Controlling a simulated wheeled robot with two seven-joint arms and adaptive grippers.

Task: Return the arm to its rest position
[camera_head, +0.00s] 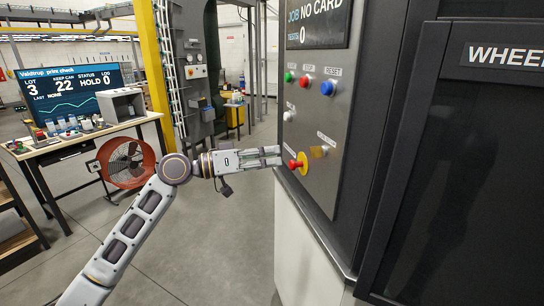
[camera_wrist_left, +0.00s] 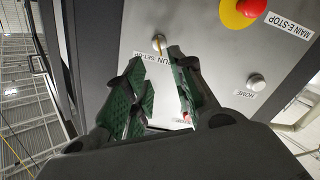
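My left arm reaches across the head view to the grey control panel (camera_head: 310,200). My left gripper (camera_head: 279,155) has its fingertips close to the panel, beside the red emergency stop (camera_head: 297,164) on its yellow base. In the left wrist view, the two green-padded fingers (camera_wrist_left: 157,57) stand apart with nothing between them. A key switch (camera_wrist_left: 158,42) shows beyond the tips, and a silver button labelled HOME (camera_wrist_left: 256,82) is to the right. Whether a fingertip touches the panel I cannot tell. My right gripper is not in view.
A dark machine door (camera_head: 460,160) fills the right side. A red fan (camera_head: 127,162) and a bench (camera_head: 85,141) with a monitor (camera_head: 70,92) and small items stand at the left. A yellow post (camera_head: 155,65) rises behind my arm. The grey floor (camera_head: 215,240) below is clear.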

